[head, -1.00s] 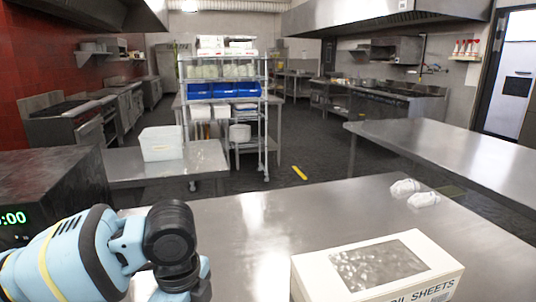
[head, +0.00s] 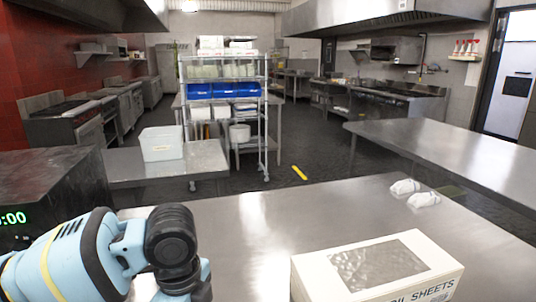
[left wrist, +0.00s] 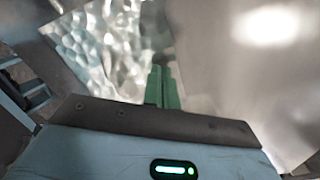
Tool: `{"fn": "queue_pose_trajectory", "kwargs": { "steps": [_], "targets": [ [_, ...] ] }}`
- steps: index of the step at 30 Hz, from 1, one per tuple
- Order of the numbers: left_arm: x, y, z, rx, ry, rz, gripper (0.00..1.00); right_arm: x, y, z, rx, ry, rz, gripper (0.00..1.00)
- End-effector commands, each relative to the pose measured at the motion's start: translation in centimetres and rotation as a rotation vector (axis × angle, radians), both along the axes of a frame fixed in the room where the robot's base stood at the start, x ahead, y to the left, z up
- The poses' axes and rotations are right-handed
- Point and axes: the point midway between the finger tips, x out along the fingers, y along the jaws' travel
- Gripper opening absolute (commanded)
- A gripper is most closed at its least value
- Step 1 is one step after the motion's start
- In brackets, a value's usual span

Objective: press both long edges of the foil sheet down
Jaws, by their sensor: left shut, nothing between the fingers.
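The foil sheet (left wrist: 98,45) shows in the left wrist view as a shiny, crinkled silver sheet at the upper left, on the smooth steel tabletop (left wrist: 225,75). My left gripper (left wrist: 161,72) has its green fingers together with nothing between them. The fingertips overlap the sheet's right edge in the picture; I cannot tell whether they touch it. In the head view my left arm comes in at the lower left, and its gripper is below the frame. The foil sheet is out of the head view. My right gripper is not identifiable in any view.
A white foil sheets box (head: 375,272) with a window on top stands at the table's front right. Two small white crumpled items (head: 414,193) lie near the far right edge. A dark appliance with a green display (head: 50,195) is at the left. The table's middle is clear.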

Motion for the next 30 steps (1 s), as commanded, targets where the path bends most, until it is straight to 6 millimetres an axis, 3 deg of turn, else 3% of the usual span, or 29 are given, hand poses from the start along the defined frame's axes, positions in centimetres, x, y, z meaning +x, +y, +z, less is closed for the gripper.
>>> {"fn": "queue_pose_trajectory", "kwargs": {
  "steps": [30],
  "targets": [
    [0.0, 0.0, -1.1, 0.000, 0.000, 0.000, 0.00, 0.5, 0.0, 0.2, 0.000, -0.010, -0.001, 0.36]
  ]
}}
